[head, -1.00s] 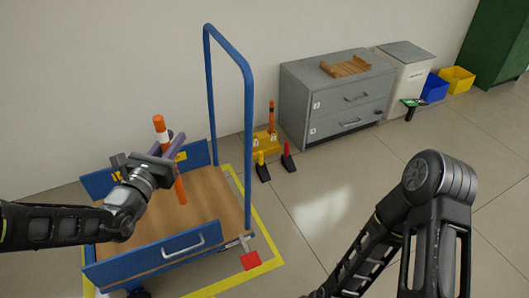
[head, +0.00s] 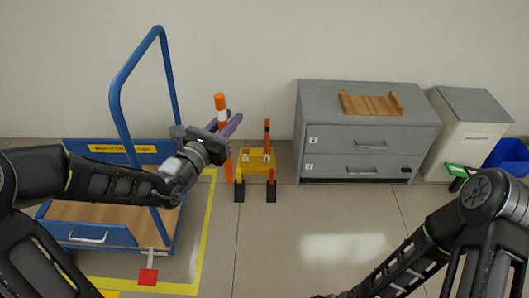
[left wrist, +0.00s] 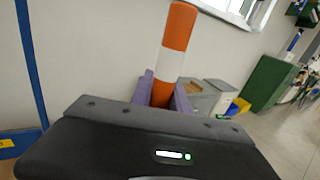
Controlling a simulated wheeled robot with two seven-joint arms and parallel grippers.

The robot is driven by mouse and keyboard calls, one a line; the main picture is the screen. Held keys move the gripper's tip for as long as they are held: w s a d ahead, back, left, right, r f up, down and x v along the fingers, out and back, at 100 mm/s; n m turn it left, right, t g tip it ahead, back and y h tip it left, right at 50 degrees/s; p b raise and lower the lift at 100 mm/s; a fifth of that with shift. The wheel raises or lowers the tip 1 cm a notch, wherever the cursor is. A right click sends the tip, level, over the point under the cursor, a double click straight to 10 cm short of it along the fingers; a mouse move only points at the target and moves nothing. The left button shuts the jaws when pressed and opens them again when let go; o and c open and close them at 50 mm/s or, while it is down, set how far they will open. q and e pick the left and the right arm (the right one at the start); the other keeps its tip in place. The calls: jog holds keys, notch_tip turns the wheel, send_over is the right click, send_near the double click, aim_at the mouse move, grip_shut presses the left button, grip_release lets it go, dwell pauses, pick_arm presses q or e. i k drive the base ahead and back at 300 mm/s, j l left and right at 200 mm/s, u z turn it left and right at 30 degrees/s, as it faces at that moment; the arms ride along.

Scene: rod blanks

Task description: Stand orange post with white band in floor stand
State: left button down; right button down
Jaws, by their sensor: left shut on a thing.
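My left gripper (head: 226,124) is shut on an orange post with a white band (head: 221,110), held upright with its lower part hanging below the fingers. In the left wrist view the post (left wrist: 174,52) rises between the purple fingers (left wrist: 163,93). The yellow floor stand (head: 258,160) is on the floor by the wall, just right of the held post. An orange post with a dark band (head: 267,132) stands up at the stand. The held post's lower end looks close to the stand's left side; I cannot tell the depth between them. My right gripper is out of view.
A blue cart (head: 105,237) with a tall handle is at the left, on yellow floor tape. Two black-footed pegs (head: 240,192) stand before the stand. A grey cabinet (head: 368,140) with a wooden tray (head: 371,104) is right of it. Floor at front right is clear.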

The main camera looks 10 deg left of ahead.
aim_at(246, 163)
jog(key=i+l, duration=0.25)
jog(key=l, duration=0.15)
jog(key=i+l+u, duration=0.1)
jog(key=i+l, duration=0.45)
jog(key=l, duration=0.2)
jog(key=i+l+u, duration=0.1)
jog(key=i+l, duration=0.15)
jog(key=l, duration=0.15)
jog(key=i+l, duration=0.25)
jog(key=l, duration=0.2)
jog(key=i+j, duration=0.4)
jog(key=i+j+u, duration=0.05)
